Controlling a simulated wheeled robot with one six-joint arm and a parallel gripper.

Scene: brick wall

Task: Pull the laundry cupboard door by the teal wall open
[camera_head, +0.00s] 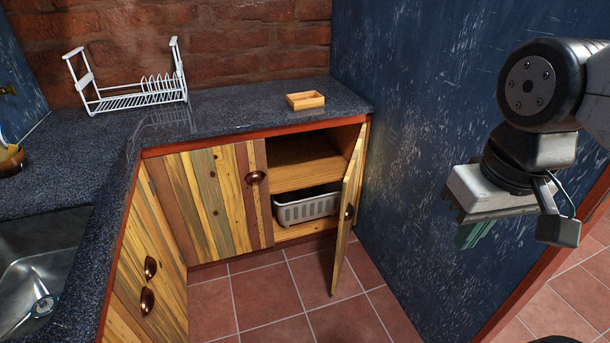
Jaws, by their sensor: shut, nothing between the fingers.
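The laundry cupboard door (344,232) beside the teal-blue wall (420,130) stands wide open, swung out from the cabinet front. My gripper (470,236) is at the right, in front of the blue wall, pointing down. It is shut and empty, well apart from the door and handle. The arm partly hides its fingers.
The left cupboard door (210,200) is closed. A small wooden tray (305,101) and a white dish rack (135,95) stand on the dark countertop (230,108). A sink (38,255) is at the lower left. The tiled floor (245,300) before the cupboard is clear.

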